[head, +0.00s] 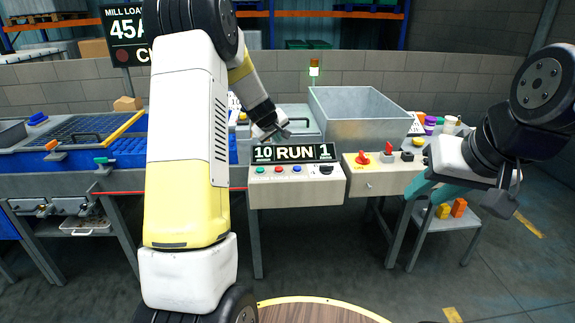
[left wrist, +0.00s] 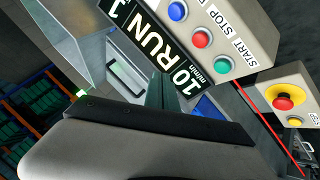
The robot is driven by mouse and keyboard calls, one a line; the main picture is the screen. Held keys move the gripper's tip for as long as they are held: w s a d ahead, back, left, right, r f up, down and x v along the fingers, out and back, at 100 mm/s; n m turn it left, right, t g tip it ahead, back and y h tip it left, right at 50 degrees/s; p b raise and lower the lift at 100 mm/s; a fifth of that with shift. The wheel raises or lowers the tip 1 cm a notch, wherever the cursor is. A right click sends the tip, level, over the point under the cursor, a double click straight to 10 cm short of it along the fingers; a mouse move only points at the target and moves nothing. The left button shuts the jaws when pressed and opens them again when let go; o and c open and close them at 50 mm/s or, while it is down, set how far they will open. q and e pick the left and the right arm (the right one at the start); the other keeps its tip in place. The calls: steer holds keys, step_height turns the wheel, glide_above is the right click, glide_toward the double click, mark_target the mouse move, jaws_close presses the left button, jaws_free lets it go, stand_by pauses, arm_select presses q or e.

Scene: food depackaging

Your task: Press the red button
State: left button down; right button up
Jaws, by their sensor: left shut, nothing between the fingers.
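The red button (head: 278,170) sits on the front of a pale control box (head: 290,192), between a green button (head: 260,170) and a blue one (head: 297,170). In the left wrist view the red button (left wrist: 200,38) is beside the word STOP, at the upper middle. My left gripper (head: 272,130) is above the box, near the top of its RUN display (head: 292,152), apart from the button. Its fingers (left wrist: 163,90) are shut and empty. My right gripper (head: 425,192) is at the right, far from the box, its teal fingers apart with nothing seen between them.
A black knob (head: 326,170) is at the box's right. A grey bin (head: 360,115) stands behind. Another red mushroom button on yellow (left wrist: 285,98) shows in the left wrist view. Space before the box is clear.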

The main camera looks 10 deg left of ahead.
mark_target(278, 169)
arm_select(q)
steer(key=shift+f, duration=4.35)
steer(key=shift+f, duration=0.1)
steer(key=shift+f, duration=0.35)
steer(key=shift+f, duration=0.55)
steer(key=shift+r, duration=1)
steer(key=shift+r, duration=2.5)
